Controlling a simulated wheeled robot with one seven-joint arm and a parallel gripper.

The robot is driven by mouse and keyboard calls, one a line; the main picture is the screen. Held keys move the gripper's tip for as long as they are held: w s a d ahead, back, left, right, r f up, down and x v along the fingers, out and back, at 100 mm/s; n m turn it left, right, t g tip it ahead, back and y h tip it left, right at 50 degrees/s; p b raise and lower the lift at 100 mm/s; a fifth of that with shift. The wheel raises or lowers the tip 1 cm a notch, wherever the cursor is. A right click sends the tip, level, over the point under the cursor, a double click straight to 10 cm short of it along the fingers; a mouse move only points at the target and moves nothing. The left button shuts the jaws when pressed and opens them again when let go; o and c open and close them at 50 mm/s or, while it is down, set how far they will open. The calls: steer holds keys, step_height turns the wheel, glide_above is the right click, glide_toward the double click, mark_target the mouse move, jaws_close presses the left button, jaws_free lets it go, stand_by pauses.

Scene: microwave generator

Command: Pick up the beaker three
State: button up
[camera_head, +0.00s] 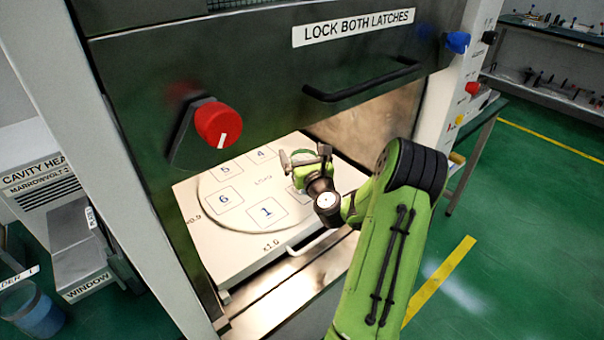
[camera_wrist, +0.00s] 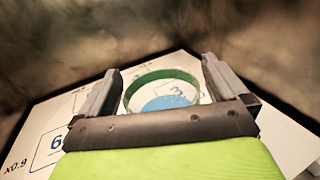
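A beaker with a green rim (camera_wrist: 160,75) and blue contents stands on the white numbered tray (camera_wrist: 30,137) in the wrist view. Part of a printed 3 shows beside or through it; no label on the beaker itself is readable. My gripper (camera_wrist: 162,65) is open, with one finger on each side of the beaker and only narrow gaps, if any, to its wall. The lower part of the beaker is hidden behind the gripper body. In the head view my gripper (camera_head: 304,156) reaches over the tray's right side, and my arm largely hides the beaker.
The tray (camera_head: 235,258) lies inside the oven cavity, under the raised door (camera_head: 270,75) with its red knob (camera_head: 218,124) and black handle (camera_head: 360,85). Side walls are close on both sides. Numbered spots 1, 4, 5 and 6 look empty. A blue container (camera_head: 38,315) stands at lower left.

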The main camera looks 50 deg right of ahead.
steer(key=shift+s+a+r, duration=0.2)
steer(key=shift+s+r, duration=0.05)
steer(key=shift+s, duration=0.1)
steer(key=shift+c, duration=1)
steer(key=shift+w+d+f, duration=0.25)
steer(key=shift+w, duration=0.05)
steer(key=c, duration=0.5)
steer(key=shift+r, duration=0.15)
steer(key=c, duration=1)
